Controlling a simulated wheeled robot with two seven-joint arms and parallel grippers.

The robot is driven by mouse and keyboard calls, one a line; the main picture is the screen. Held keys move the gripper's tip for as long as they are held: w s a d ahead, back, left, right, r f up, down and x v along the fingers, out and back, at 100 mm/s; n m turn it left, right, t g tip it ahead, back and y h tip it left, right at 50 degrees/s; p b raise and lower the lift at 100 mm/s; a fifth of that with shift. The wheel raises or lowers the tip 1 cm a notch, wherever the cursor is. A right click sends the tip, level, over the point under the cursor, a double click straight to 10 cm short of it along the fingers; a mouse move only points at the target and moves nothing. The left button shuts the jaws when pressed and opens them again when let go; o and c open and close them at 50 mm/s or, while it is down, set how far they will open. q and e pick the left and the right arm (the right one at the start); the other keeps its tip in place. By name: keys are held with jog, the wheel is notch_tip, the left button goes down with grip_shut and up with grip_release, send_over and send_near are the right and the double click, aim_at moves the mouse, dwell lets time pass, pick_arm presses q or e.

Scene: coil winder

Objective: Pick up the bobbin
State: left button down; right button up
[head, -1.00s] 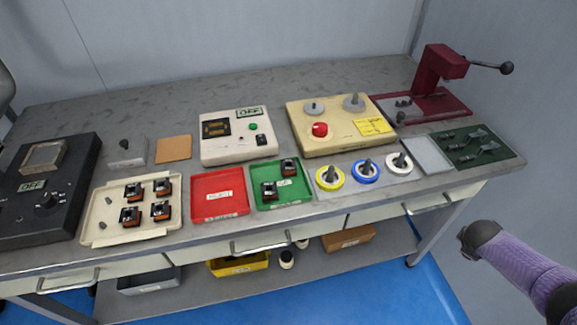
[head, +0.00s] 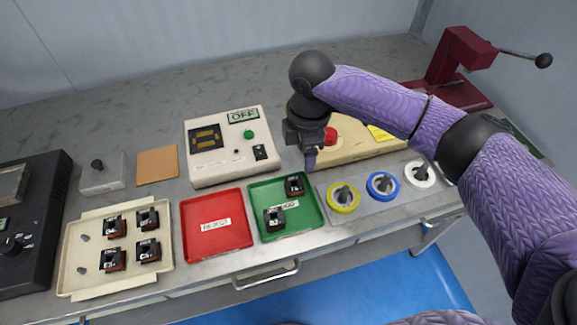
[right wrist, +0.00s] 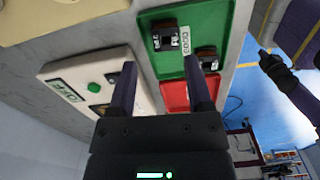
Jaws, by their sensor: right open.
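Several dark bobbins with orange-brown parts stand in the cream tray (head: 75,265) at the left; one bobbin (head: 148,250) is at its front right. Two similar ones stand in the green tray, a rear one (head: 294,185) and a front one (head: 274,219). Both also show in the right wrist view, one at the upper left (right wrist: 165,36) and one lower right (right wrist: 208,58). My right gripper (head: 310,162) is open and empty, above the bench just behind the green tray (head: 258,197), close to the rear bobbin. A dark, purple-sleeved arm end at the right of the wrist view may be my left gripper; its jaws are unclear.
A red tray (head: 215,243) lies between the cream and green trays. Yellow, blue (head: 382,185) and white spools stand to the right. The tester box (head: 205,170) is behind the trays. My right arm covers part of the cream machine (head: 355,152).

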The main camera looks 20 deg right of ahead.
aim_at(301, 182)
jog(key=f+b, duration=0.1)
jog(key=f, duration=0.2)
jog(key=f+b, duration=0.1)
jog(key=f, duration=0.2)
jog(key=a+f+b, duration=0.1)
jog(key=f+b, duration=0.1)
jog(key=f, duration=0.1)
jog(key=shift+s+f, duration=0.25)
jog(key=shift+s, duration=0.05)
jog(key=shift+r, duration=0.1)
jog(key=shift+c, duration=0.9)
grip_shut()
pick_arm(q)
jog(key=shift+g, duration=0.3)
jog(key=s+f, duration=0.1)
jog(key=s+a+f, duration=0.2)
jog(key=f, duration=0.1)
